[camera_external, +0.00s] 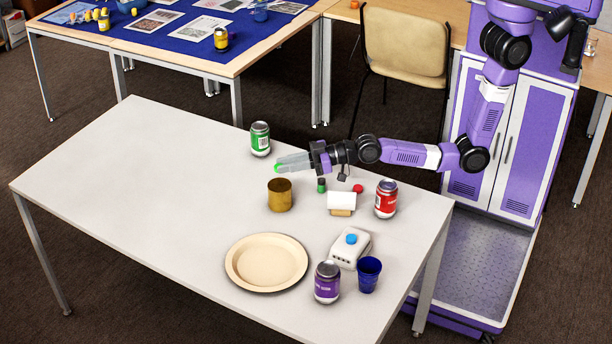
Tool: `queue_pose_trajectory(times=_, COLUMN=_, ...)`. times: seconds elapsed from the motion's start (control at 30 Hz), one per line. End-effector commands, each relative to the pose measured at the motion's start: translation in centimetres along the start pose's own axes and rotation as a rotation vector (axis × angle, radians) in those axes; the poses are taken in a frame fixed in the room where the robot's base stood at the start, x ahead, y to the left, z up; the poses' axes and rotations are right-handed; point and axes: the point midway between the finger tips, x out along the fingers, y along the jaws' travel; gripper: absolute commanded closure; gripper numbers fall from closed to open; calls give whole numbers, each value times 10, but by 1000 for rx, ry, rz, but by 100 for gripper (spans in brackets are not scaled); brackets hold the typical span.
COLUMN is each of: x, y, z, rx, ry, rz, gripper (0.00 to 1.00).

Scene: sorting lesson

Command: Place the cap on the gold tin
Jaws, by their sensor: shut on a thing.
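The gold tin (279,197) stands upright on the pale table, its round top facing up. My gripper (279,166) reaches in from the right and points left, just above the gold tin in the picture and a little behind it. It is shut on a small bright green thing, which looks like a cap (277,168) and is mostly hidden by the fingers. The cap is apart from the tin; its exact height is hard to tell. A red cap-like piece (358,188) lies on the table to the right.
A green can (260,139) stands close behind my gripper. A small green-topped bottle (321,186), white box (341,201) and red can (386,200) stand to the right. A plate (266,262), purple can (327,283), blue cup (369,275) and white device (350,248) are in front. The table's left is clear.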

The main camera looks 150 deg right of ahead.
Motion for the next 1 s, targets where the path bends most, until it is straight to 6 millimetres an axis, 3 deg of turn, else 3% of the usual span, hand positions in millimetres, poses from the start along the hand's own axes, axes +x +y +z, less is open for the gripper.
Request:
queue_pose_trajectory(times=0.47, x=8, y=1, z=53, rx=1, ry=-1, rz=0, gripper=100)
queue_pose_trajectory(times=0.87, x=9, y=0, z=58, rx=0, ry=1, rz=0, gripper=100)
queue_pose_trajectory(times=0.9, x=9, y=0, z=58, rx=0, ry=1, rz=0, gripper=75)
queue_pose_trajectory(times=1.0, x=9, y=0, z=57, rx=0, ry=1, rz=0, gripper=55)
